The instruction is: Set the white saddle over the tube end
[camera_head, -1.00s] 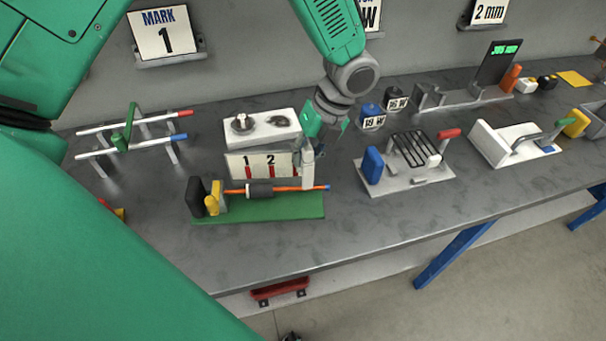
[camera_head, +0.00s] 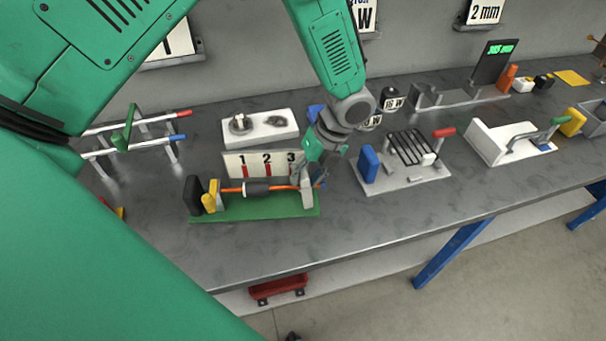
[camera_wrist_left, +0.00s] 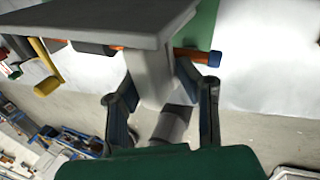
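The orange tube (camera_head: 286,187) lies level above a green base (camera_head: 250,208). It carries a dark grey sleeve (camera_head: 256,188) and has a blue tip, which also shows in the left wrist view (camera_wrist_left: 214,59). The white saddle (camera_head: 306,188) stands at the tube's right end, slightly tilted in the head view. My left gripper (camera_head: 318,178) is low beside it; in the left wrist view the saddle (camera_wrist_left: 150,78) sits between both fingers, which appear to touch its sides. The saddle hides part of the tube; I cannot tell whether it is fully seated. My right gripper is out of view.
A panel numbered 1, 2, 3 (camera_head: 248,164) stands behind the tube. Black (camera_head: 193,195) and yellow (camera_head: 211,197) uprights stand at its left end. A grey fixture with a blue block (camera_head: 368,164) is close on the right. The bench front (camera_head: 250,255) is clear.

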